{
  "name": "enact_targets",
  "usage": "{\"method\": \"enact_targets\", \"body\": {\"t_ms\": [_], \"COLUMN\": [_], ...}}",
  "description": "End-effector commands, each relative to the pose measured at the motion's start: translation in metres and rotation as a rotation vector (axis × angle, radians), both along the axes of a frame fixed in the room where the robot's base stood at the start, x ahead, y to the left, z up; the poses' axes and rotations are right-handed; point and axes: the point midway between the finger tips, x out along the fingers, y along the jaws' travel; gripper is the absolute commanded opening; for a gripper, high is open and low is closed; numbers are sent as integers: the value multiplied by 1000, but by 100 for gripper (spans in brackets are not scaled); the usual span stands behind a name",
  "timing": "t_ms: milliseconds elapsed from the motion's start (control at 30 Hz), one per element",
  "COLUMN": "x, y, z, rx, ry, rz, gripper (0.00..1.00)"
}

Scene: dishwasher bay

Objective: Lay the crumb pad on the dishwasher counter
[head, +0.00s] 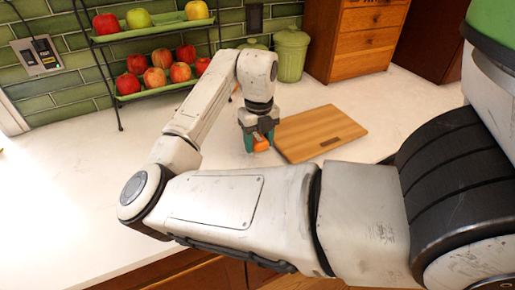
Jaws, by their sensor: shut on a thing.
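My gripper (258,141) points down over the white counter (70,190), just left of the wooden board. Its teal fingers are shut on a small orange block, apparently the crumb pad (261,143). The fingers hide part of the pad. The pad is low over the counter, and I cannot tell whether it touches the surface.
A wooden cutting board (320,133) lies right of my gripper. A two-tier green rack (160,88) with red and green apples stands at the back left. A green canister (291,54) and wooden drawers (360,45) are behind. The counter's left part is clear.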

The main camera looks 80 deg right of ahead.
Motion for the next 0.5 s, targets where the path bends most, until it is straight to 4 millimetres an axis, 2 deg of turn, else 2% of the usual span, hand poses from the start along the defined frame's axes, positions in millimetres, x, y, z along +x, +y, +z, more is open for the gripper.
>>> {"method": "enact_targets", "body": {"t_ms": [300,500], "x": [5,5], "y": [-5,-5], "z": [-36,-39], "rx": [2,1], "ry": [2,0], "rz": [0,0], "gripper": [28,28]}}
